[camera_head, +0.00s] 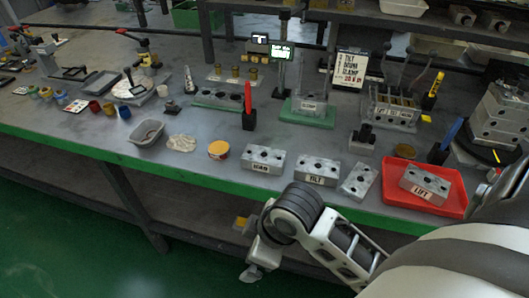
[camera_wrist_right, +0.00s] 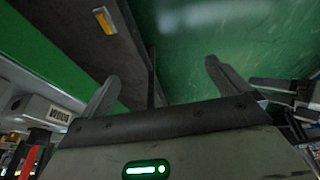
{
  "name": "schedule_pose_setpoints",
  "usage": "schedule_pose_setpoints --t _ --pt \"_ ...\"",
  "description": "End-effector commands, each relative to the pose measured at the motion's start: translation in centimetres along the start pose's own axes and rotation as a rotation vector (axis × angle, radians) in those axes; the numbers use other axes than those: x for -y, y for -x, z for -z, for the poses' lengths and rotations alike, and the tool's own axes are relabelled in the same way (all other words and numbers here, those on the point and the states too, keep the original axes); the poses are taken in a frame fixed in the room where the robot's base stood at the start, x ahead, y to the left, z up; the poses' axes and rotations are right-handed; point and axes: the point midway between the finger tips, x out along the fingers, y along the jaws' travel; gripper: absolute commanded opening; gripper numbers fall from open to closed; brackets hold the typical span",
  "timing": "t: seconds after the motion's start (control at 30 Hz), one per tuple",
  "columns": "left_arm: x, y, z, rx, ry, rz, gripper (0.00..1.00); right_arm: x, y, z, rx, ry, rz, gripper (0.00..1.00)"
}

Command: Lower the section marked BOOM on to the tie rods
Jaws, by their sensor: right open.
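The BOOM section is a grey block with holes in its top. In the head view I take it to be the leftmost block (camera_head: 264,160) of the front row, its label small. The right wrist view shows the block (camera_wrist_right: 42,114) at the left edge, its BOOM label upside down. Thin upright tie rods seem to rise from a grey block on a green base (camera_head: 308,112) at mid-table; they are hard to make out. My right gripper (camera_wrist_right: 162,72) is open and empty, off the table's front edge and below the BOOM section. My left gripper is not in view.
The TILT section (camera_head: 317,170), an unlabelled-looking block (camera_head: 359,181) and a red tray (camera_head: 398,190) holding the LIFT section (camera_head: 425,185) stand to the right. A red marker in a black holder (camera_head: 249,120) stands behind BOOM. The green table edge (camera_head: 210,178) is close to my right arm.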

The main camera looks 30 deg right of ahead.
Motion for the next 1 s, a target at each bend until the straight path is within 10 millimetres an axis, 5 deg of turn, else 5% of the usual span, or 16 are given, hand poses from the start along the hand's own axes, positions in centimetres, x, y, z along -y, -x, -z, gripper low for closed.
schedule_pose_setpoints --t 0.27,0.5,0.63,0.8,1.0 --pt "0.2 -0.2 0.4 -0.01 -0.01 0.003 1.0 -5.8 -0.1 6.6 0.081 0.744 0.104 1.0" --pt "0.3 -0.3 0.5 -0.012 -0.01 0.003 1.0 -16.1 5.4 9.9 0.215 1.279 0.215 1.0" --pt "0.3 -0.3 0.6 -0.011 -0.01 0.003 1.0 -20.5 9.4 10.5 0.238 1.428 0.272 1.0" --pt "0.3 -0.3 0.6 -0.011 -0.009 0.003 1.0 -23.3 12.8 10.7 0.23 1.521 0.313 1.0" --pt "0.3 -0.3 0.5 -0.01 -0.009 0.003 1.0 -23.6 11.5 9.9 0.224 1.543 0.33 1.0"
